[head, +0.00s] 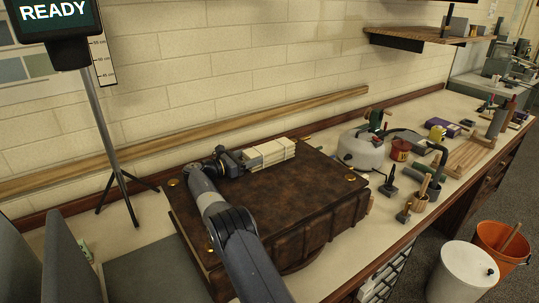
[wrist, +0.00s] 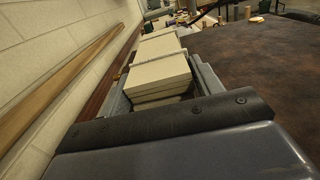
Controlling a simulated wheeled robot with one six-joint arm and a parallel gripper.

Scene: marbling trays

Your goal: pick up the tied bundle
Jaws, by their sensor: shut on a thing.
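The tied bundle (head: 270,153) is a stack of cream slabs or boards with a thin tie around it. It is at the far edge of a large brown leather-covered case (head: 285,190), near the wall. My gripper (head: 236,160) reaches in from the left and is shut on the near end of the bundle. In the wrist view the bundle (wrist: 158,75) lies between my two grey fingers (wrist: 160,90), one along each side. I cannot tell whether the bundle touches the case top.
A long wooden strip (head: 200,140) leans along the wall. A rounded white pot (head: 361,150), a red tin (head: 400,150) and several tools crowd the bench to the right. A tripod stand (head: 112,150) with a screen is at left. An orange bucket (head: 515,247) stands on the floor.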

